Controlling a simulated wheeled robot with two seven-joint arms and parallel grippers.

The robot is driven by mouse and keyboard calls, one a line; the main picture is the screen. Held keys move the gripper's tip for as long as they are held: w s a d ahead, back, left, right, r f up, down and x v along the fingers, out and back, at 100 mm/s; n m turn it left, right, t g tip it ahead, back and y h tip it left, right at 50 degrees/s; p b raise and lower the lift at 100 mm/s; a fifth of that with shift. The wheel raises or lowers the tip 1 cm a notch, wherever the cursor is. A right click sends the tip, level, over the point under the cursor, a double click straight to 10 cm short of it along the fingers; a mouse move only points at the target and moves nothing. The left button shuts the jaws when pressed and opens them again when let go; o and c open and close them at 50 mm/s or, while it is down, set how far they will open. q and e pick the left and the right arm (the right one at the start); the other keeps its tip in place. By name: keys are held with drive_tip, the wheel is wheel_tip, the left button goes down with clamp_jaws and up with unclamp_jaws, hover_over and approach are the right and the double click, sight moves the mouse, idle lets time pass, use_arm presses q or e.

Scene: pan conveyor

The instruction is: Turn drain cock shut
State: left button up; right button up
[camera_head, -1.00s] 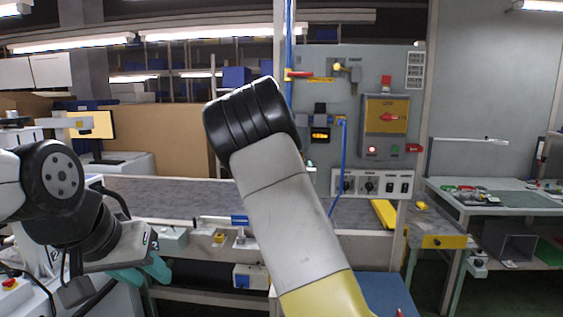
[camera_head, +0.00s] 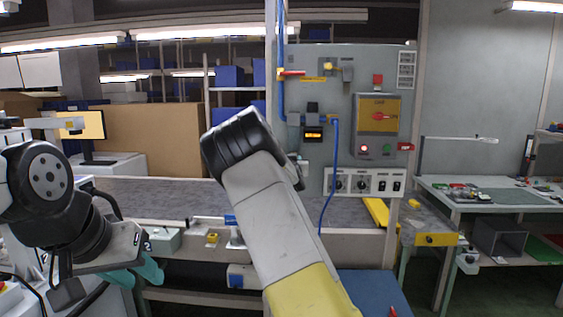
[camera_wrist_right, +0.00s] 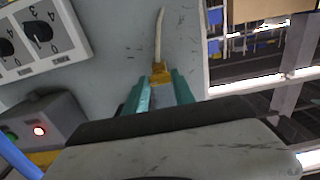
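In the wrist view a small brass-coloured fitting (camera_wrist_right: 160,73) with a pale stem sits on the grey panel; it looks like the drain cock. The two teal fingers of my right gripper (camera_wrist_right: 161,88) stand apart, one on each side of the fitting. Whether they touch it I cannot tell. In the head view my right forearm hides this gripper and most of the panel's lower left edge. My left gripper (camera_head: 137,274) hangs at the lower left with its teal fingers apart, empty and away from the panel.
A conveyor (camera_head: 150,192) runs behind my arms. A workbench (camera_head: 490,195) stands at the right.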

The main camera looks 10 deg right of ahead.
clamp_jaws()
drive_tip(key=shift+n, duration=8.9)
drive_tip(key=shift+f, duration=0.1)
